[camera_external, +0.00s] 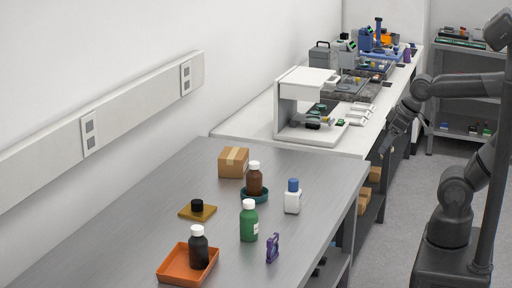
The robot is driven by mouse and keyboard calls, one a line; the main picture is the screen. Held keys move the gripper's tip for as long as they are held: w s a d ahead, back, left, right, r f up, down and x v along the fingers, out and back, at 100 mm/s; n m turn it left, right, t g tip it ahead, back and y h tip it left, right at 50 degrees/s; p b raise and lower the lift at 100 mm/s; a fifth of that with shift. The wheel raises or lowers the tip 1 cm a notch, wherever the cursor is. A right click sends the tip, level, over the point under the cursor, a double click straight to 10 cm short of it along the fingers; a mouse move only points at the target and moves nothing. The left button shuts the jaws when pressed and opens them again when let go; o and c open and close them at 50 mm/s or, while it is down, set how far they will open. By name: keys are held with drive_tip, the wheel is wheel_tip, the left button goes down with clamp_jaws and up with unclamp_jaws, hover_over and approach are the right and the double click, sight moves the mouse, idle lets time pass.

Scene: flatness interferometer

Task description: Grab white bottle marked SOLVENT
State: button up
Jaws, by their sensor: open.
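A small white bottle (292,202) with a blue cap stands upright on the grey metal table (120,225), right of the table's middle. Its label is too small to read. It is the only white-bodied bottle I can make out. My gripper (387,143) hangs at the end of my dark arm on the right, beyond the table's right edge and well apart from the bottle. It is open, and I see nothing in it.
Near the white bottle stand a brown bottle (254,180) in a teal dish, a green bottle (249,222) and a purple object (272,248). A black bottle (198,250) stands in an orange tray (172,268). A cardboard box (233,162) and white instrument (305,85) are farther back.

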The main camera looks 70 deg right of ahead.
idle(0.3)
drive_tip(key=w+a+f+m+g+y, duration=0.3)
drive_tip(key=w+a+m+g+y, duration=0.15)
drive_tip(key=w, duration=0.25)
drive_tip(key=w+a+f+m+g+y, duration=0.3)
drive_tip(key=w+a+m+y, duration=0.1)
drive_tip(key=w+m+y, duration=0.15)
drive_tip(key=w+d+f+m+y, duration=0.1)
drive_tip(key=w+f+m+y, duration=0.1)
drive_tip(key=w+m+y, duration=0.35)
drive_tip(key=w+d+f+m+y, duration=0.1)
drive_tip(key=w+f+m+y, duration=0.15)
drive_tip(key=w, duration=0.55)
approach(291, 201)
drive_tip(key=shift+s+a+r+n+t, duration=0.1)
drive_tip(key=shift+a+n+t, duration=0.1)
drive_tip(key=shift+a, duration=0.3)
drive_tip(key=shift+s+a+r+n+t, duration=0.1)
drive_tip(key=shift+a+n+t, duration=0.1)
drive_tip(key=shift+a, duration=0.3)
drive_tip(key=a, duration=0.7)
drive_tip(key=shift+s+a, duration=0.25)
clamp_jaws()
